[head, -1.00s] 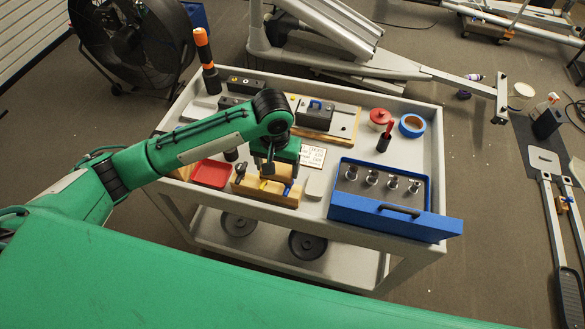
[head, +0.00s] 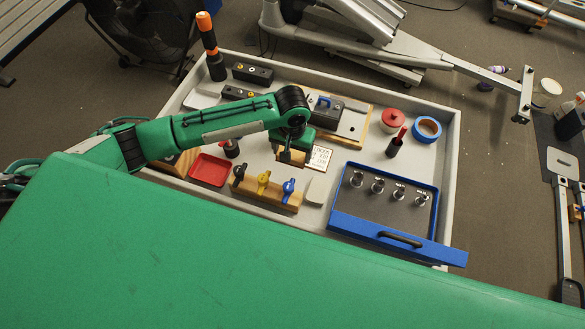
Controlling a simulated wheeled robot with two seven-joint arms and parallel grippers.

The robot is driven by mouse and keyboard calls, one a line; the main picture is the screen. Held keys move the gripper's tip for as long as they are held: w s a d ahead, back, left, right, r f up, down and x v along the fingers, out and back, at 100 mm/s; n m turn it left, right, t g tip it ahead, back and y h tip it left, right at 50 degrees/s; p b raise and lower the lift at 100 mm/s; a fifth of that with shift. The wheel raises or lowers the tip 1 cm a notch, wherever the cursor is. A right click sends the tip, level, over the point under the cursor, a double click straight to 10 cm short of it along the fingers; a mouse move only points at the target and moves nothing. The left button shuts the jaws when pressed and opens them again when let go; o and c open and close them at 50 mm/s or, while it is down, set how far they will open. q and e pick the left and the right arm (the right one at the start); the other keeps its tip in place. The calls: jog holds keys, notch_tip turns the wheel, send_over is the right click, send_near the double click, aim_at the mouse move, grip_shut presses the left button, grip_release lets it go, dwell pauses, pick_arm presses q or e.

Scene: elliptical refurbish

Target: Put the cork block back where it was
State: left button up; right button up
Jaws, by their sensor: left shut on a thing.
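My left gripper (head: 291,153) reaches in from the left over the middle of the cart and points down. It is shut on a small brown block, the cork block (head: 292,158), seen just under my green wrist. The wrist hides part of the block and most of the fingers. The block is just behind the wooden rack and beside a white printed card (head: 319,158); I cannot tell whether it touches the cart top. My right gripper is out of view.
The wooden rack (head: 240,186) holds black, yellow and blue handled pieces. A red tray (head: 210,170) lies left and a blue tray (head: 342,215) with metal parts right. An upright orange-tipped tool (head: 208,45) stands back left. Blue tape (head: 427,129) and a red-lidded tin (head: 392,119) lie back right.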

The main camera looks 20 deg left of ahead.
aim_at(292, 164)
pick_arm(q)
jog(key=f, duration=0.2)
jog(key=f+p, duration=0.1)
jog(key=f, duration=0.4)
jog(key=shift+w+f, duration=0.25)
jog(key=shift+f, duration=0.15)
jog(key=shift+s+f, duration=0.1)
jog(key=shift+f, duration=0.5)
notch_tip(292, 164, down, 3)
jog(key=shift+p, duration=0.55)
jog(key=shift+f, duration=0.25)
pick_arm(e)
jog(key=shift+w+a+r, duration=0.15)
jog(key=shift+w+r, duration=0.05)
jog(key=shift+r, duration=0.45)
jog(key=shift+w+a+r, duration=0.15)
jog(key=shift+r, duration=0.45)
pick_arm(q)
jog(key=shift+f, duration=0.15)
jog(key=o, duration=0.7)
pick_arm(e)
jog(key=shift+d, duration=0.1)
